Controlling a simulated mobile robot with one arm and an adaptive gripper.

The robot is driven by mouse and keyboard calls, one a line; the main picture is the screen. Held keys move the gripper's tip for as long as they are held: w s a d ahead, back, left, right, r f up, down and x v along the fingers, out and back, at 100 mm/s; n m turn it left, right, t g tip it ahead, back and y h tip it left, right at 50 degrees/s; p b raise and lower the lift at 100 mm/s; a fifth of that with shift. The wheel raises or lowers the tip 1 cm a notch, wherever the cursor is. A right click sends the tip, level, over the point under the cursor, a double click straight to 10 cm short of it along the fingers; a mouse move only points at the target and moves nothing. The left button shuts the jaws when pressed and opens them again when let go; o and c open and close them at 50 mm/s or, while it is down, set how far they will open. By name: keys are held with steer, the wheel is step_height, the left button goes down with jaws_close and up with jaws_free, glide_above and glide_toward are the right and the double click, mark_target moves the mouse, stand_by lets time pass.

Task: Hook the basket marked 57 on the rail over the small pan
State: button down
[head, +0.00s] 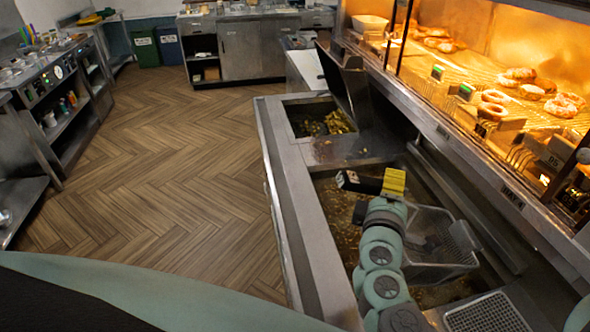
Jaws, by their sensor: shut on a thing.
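A grey wire basket (446,262) is over the near, larger pan (335,212), right of my arm. I cannot read a number on it or tell whether it touches the oil. My gripper (388,196) is at the end of the green arm, beside the basket's upper left. It is shut, apparently on the basket's handle; the fingers and the grip are largely hidden. A black bar with a pale end (358,182) and a yellow block (394,182) show there. The small pan (318,118) lies further away, with brown and green bits in it. Its rail cannot be made out clearly.
A dark upright panel (346,88) stands at the small pan's right side. A steel divider (345,150) separates the pans. A lit warming cabinet (500,85) with bread rings runs along the right. A perforated tray (486,314) is at the near end. Wooden floor (170,170) is clear at left.

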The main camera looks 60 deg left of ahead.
mark_target(349, 192)
steer(key=shift+f+b, duration=1.15)
steer(key=shift+b, duration=0.8)
stand_by(1.1)
steer(key=shift+r, duration=0.15)
stand_by(0.3)
steer(key=shift+r+p, duration=1.65)
steer(key=shift+r, duration=0.5)
steer(key=shift+s+a+f+b, duration=0.1)
steer(key=shift+s+a+b, duration=0.3)
steer(key=shift+s, duration=0.3)
steer(key=shift+s+a+f+b, duration=0.1)
steer(key=shift+s+a+b, duration=0.1)
steer(key=shift+s+b, duration=0.35)
steer(key=shift+s+a+r+b, duration=0.1)
steer(key=shift+s+a+b, duration=0.25)
steer(key=shift+s, duration=0.5)
steer(key=shift+s+a+b, duration=0.3)
steer(key=shift+s+b, duration=0.15)
steer(key=shift+s, duration=0.35)
steer(key=shift+s+a+r+b, duration=0.1)
steer(key=shift+s+a+b, duration=0.25)
steer(key=shift+s, duration=0.6)
